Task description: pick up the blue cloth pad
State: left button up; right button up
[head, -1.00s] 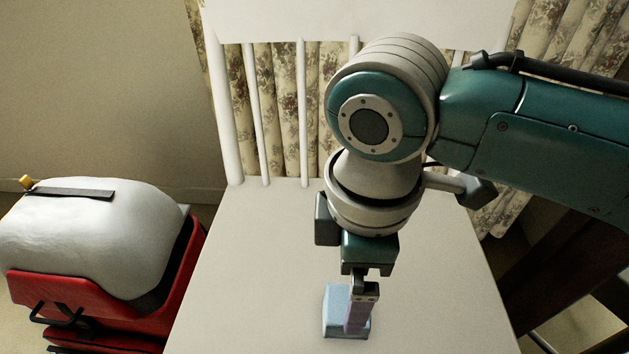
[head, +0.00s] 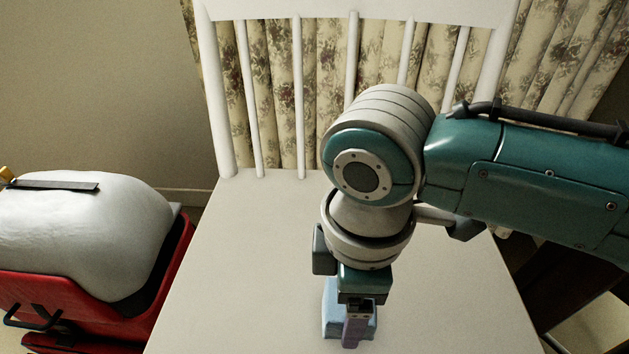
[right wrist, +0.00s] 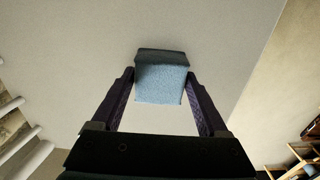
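The blue cloth pad (head: 331,307) is a small light-blue block on the white chair seat (head: 240,270). In the head view my right gripper partly hides it. My right gripper (head: 355,335) points down at the pad from above. In the right wrist view the pad (right wrist: 161,84) shows a dark band along its far edge and lies between the two dark fingertips of my right gripper (right wrist: 160,76). The fingers are apart, one at each side of the pad, very close to it; I cannot tell whether they touch it. My left gripper is not in view.
A red suitcase (head: 75,300) with a big white bundle (head: 85,235) stands on the floor at the left. The chair's slatted back (head: 354,60) rises behind the seat, before a floral curtain (head: 270,90). The seat around the pad is clear.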

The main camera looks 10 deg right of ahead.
jog(key=c, duration=0.8)
